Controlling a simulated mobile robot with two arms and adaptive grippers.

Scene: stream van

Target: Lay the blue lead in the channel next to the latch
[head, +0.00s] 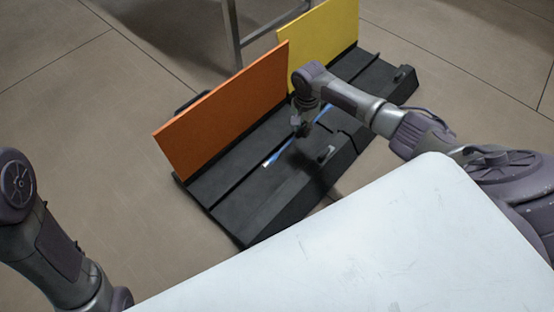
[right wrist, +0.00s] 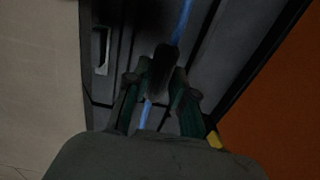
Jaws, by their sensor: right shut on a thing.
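The blue lead (head: 275,158) runs along the black cable ramp, with its pale end (head: 265,164) low over the channels. My right gripper (head: 300,128) is above the ramp and shut on the lead. In the right wrist view the blue lead (right wrist: 182,22) passes through the gripper (right wrist: 157,92), with a dark piece between the fingertips. Whether the held part touches a channel floor is unclear. A small grey latch (head: 326,153) sits on the ramp's near edge; another (head: 403,72) is at its far right end. My left gripper is outside the picture.
The black cable ramp (head: 228,207) lies on the tiled floor with its orange lid (head: 225,108) and yellow lid (head: 320,38) standing open behind the channels. A white surface (head: 350,250) fills the lower front. A metal leg (head: 232,35) stands behind.

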